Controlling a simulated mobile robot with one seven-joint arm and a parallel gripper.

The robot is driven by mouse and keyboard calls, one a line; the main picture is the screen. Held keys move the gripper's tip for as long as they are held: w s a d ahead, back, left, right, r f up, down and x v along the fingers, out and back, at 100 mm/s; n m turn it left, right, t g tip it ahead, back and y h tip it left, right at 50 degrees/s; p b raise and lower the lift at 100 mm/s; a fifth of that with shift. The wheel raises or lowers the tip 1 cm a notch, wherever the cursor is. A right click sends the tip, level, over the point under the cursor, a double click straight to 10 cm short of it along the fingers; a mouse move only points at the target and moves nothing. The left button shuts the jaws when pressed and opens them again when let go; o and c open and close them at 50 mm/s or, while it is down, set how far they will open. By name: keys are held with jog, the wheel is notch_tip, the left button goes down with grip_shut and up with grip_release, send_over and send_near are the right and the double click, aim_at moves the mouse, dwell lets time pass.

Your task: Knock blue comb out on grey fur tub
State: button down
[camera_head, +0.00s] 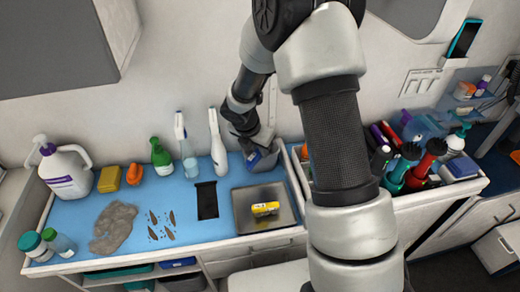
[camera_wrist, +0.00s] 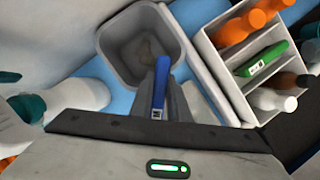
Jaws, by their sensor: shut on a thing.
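The grey fur tub (camera_wrist: 115,48) shows in the wrist view at the top, with a little brownish fur at its bottom. My gripper (camera_wrist: 172,104) is shut on the blue comb (camera_wrist: 160,82), whose far end reaches to the tub's near wall. I cannot tell whether the comb touches the rim. In the head view my gripper (camera_head: 248,146) is at the back of the blue counter, just above the tub (camera_head: 266,160). The comb is hard to make out there, mostly hidden by the gripper.
A divided bin (camera_head: 440,196) of bottles stands right of the tub. A metal tray (camera_head: 244,214) with a yellow item (camera_head: 265,209) lies in front. Spray bottles (camera_head: 218,145), a black mat (camera_head: 207,200), a fur clump (camera_head: 114,224) and a large jug (camera_head: 64,168) are to the left.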

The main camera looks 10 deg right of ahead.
jog(key=shift+r+p, duration=2.2)
jog(key=shift+r, duration=0.45)
